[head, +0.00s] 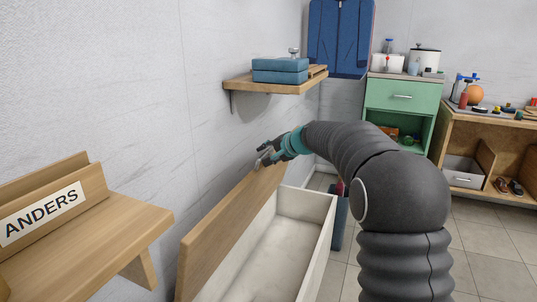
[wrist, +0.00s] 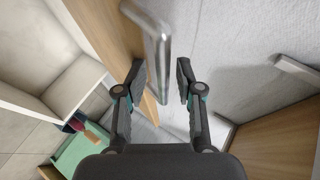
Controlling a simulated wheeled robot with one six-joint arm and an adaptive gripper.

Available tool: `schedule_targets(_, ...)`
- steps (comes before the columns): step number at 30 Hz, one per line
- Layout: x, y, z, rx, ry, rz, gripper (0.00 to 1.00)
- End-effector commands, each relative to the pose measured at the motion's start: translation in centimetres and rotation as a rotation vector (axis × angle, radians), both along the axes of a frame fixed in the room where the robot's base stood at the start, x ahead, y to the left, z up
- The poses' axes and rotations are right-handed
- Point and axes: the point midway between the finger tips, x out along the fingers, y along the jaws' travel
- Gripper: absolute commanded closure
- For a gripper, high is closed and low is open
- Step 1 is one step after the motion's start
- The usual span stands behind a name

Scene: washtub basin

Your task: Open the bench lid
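The wooden bench lid (head: 228,222) stands raised, close to upright, along the wall side of the white bench box (head: 318,238). The box is open and its visible inside looks empty. The lid also shows in the wrist view (wrist: 100,22). A metal bar handle (wrist: 157,50) is on the lid's face. My gripper (head: 265,152) is at the lid's far upper end, by the handle. In the wrist view my gripper (wrist: 160,75) is open, with the handle showing between its spread fingers. I cannot tell whether a finger touches it.
A wall shelf (head: 282,86) with blue boxes hangs above my gripper. A wooden piece with an "ANDERS" label (head: 42,215) stands at the near left. A green cabinet (head: 400,96) and a wooden shelf unit (head: 490,135) stand at the back right. Tiled floor is clear at right.

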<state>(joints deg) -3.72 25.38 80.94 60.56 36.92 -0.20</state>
Motion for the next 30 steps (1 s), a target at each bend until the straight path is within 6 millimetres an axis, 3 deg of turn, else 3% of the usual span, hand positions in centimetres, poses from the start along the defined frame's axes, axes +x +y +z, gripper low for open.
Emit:
schedule_targets(5,-0.9,-1.0,0.7,-0.001,0.0,-0.002,0.63)
schedule_targets(19,-6.4,-6.0,5.2,-0.001,-0.003,-0.006,0.63)
schedule_targets(30,-7.7,-7.1,6.1,0.0,-0.001,-0.004,0.63)
